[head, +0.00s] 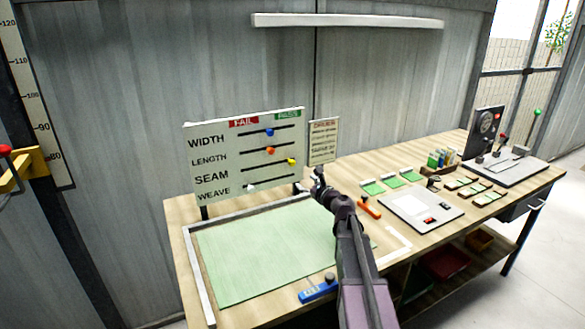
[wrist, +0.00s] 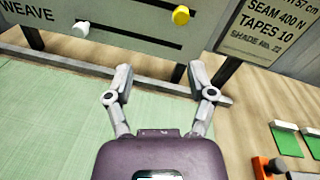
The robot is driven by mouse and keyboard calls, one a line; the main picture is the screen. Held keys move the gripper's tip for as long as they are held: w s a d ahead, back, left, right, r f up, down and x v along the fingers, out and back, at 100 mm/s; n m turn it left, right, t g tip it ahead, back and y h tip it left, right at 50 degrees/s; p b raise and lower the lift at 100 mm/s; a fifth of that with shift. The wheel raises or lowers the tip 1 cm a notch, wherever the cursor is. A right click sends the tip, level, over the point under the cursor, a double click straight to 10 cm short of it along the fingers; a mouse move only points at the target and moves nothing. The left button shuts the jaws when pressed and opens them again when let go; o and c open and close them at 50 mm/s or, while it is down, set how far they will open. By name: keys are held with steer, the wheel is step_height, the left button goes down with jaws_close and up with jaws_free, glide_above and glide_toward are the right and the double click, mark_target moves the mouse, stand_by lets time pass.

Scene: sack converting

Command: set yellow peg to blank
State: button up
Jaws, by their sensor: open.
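The yellow peg (head: 291,161) sits at the right end of the SEAM slot on the white board (head: 195,188), on the side under the green PASS label. In the wrist view the yellow peg (wrist: 181,15) is at the top, beyond my fingertips. My gripper (wrist: 160,73) is open, with nothing between its fingers. In the head view my gripper (head: 318,178) is to the right of and a little below the yellow peg, apart from it.
The blue peg (head: 270,132) and orange peg (head: 270,150) sit mid-slot; the white peg (head: 250,187) is at the left of the WEAVE slot. A small sign (head: 323,141) stands right of the board. A green mat (head: 265,250) lies below.

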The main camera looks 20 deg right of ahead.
mark_target(294, 164)
steer(key=shift+w+d+r+m+t+h, duration=0.15)
steer(key=shift+d+m+h, duration=0.05)
steer(key=shift+d+m, duration=0.4)
steer(key=shift+w+d+r+m+t+h, duration=0.1)
steer(key=shift+w+d+m+t+h, duration=0.1)
steer(key=shift+d+m, duration=0.35)
steer(key=shift+w, duration=0.1)
steer(key=x, duration=1.3)
steer(key=shift+w+a+f, duration=0.1)
steer(key=shift+w, duration=0.15)
jaws_close()
